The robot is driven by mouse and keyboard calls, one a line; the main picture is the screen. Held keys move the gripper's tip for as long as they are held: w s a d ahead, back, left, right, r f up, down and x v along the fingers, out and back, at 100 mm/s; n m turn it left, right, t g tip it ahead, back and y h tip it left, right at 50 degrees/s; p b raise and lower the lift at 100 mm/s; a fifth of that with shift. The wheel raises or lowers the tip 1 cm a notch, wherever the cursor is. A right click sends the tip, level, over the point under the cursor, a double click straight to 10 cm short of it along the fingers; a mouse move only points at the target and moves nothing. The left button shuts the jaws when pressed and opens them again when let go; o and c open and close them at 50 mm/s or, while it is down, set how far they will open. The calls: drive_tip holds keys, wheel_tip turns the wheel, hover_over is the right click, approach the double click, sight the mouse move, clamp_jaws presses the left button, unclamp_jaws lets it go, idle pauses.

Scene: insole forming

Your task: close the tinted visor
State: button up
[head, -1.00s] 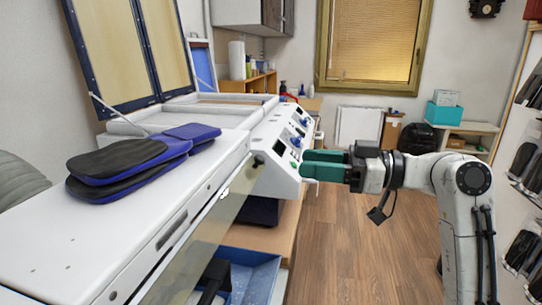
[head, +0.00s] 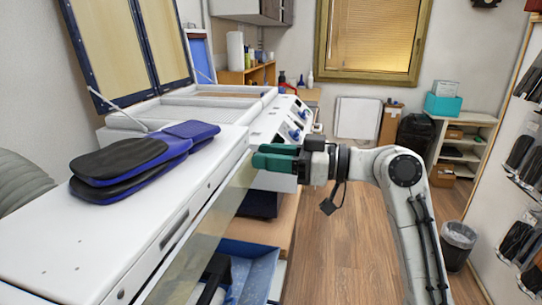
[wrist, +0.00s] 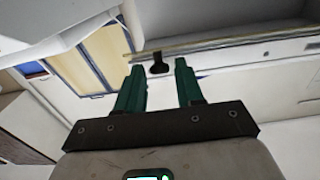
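The tinted visor (head: 214,228) is a see-through, slightly brownish panel that hangs tilted along the front of the white machine, below its top. In the wrist view its thin edge (wrist: 215,47) runs across the upper part, with a small black knob (wrist: 158,66) by it. My gripper (head: 255,155) has green fingers and is at the far end of the visor. In the wrist view my gripper (wrist: 159,67) is open, with the knob in line with the gap between the fingertips. I cannot tell whether the fingers touch it. The gripper hides the knob in the head view.
Dark insoles with blue edges (head: 130,165) lie stacked on the white machine top (head: 60,240). A raised framed lid (head: 120,45) stands behind. A blue bin (head: 262,268) sits below the visor. A waste bin (head: 457,243) stands at right; the wooden floor (head: 355,250) between is clear.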

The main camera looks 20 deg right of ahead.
clamp_jaws()
drive_tip(key=shift+f+b, duration=0.15)
drive_tip(key=shift+b, duration=0.15)
